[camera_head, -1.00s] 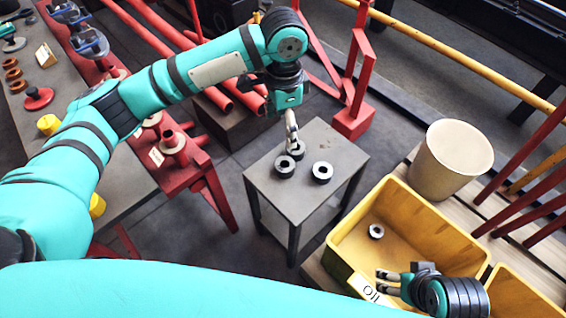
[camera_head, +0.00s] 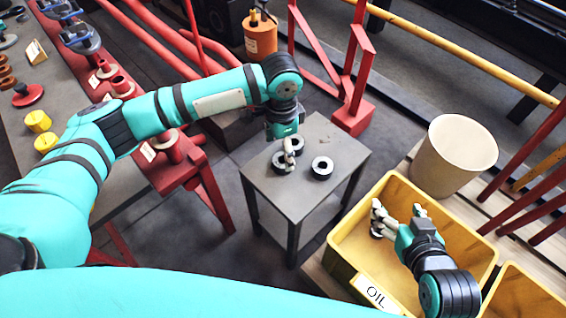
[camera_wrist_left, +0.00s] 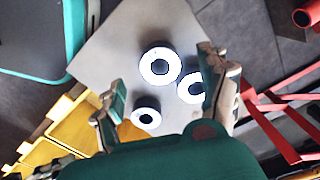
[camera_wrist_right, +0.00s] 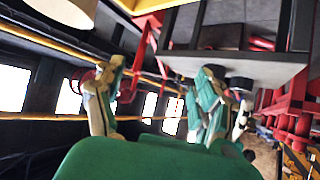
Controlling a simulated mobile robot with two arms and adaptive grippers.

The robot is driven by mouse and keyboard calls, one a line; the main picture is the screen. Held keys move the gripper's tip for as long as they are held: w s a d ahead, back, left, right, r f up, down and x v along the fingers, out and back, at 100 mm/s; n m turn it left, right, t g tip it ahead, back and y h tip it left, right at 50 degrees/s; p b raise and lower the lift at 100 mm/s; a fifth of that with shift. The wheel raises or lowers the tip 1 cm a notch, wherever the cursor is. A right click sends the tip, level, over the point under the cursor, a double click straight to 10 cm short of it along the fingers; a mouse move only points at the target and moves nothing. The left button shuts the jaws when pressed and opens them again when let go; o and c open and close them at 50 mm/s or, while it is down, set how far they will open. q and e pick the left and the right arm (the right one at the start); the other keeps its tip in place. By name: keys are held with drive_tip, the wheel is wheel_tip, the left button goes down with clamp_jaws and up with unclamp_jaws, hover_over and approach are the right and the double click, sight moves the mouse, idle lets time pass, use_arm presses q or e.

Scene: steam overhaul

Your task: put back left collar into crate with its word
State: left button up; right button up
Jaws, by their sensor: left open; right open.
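Three dark ring collars stand on the small grey table (camera_head: 262,190) in the head view: the left collar (camera_head: 279,163), a back collar (camera_head: 297,144) and a right collar (camera_head: 322,168). All three show in the left wrist view, the largest collar (camera_wrist_left: 159,65) in the middle. My left gripper (camera_head: 288,158) is open, low over the table by the left and back collars, and partly covers them. A yellow crate (camera_head: 343,264) carries a label (camera_head: 375,294) reading OIL. My right gripper (camera_head: 398,210) is open over this crate; its fingers partly hide a collar inside.
A second yellow crate (camera_head: 522,296) stands at the lower right, its label out of view. A cream bin (camera_head: 455,158) stands behind the OIL crate. A red stand (camera_head: 352,115) is behind the table; a long bench (camera_head: 70,165) is at the left.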

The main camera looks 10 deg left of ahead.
sight(282, 160)
use_arm(q)
wheel_tip(282, 160, down, 5)
drive_tip(key=shift+r+b, duration=0.1)
drive_tip(key=shift+b, duration=1.1)
clamp_jaws()
use_arm(e)
drive_tip(key=w+a+r+t+y, duration=0.1)
drive_tip(key=w+r+t, duration=0.1)
drive_tip(key=r, duration=0.3)
drive_tip(key=w+a+r+t, duration=0.1)
drive_tip(key=w+r+t, duration=0.1)
drive_tip(key=r+t, duration=0.2)
drive_tip(key=shift+w+a+r+t+y, duration=0.25)
drive_tip(key=shift+a+r+t+y, duration=0.05)
drive_tip(key=shift+a+r+y, duration=0.1)
